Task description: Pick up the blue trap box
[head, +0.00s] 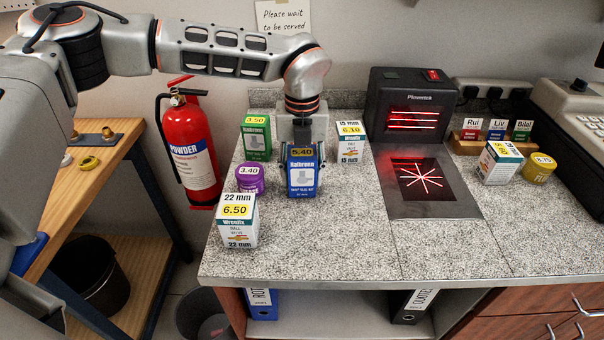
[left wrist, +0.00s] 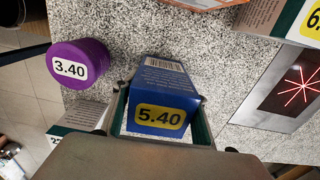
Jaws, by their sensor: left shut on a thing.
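My left gripper (head: 303,157) comes down from above and is shut on the blue box. My right gripper is not in view.
Close by stand a purple 3.40 tub (head: 250,179), a green 3.50 box (head: 256,138), a 15 mm box (head: 350,142) and a 22 mm box (head: 238,220). A black scanner (head: 411,103) stands to the right. The granite counter (head: 330,240) is clear in front.

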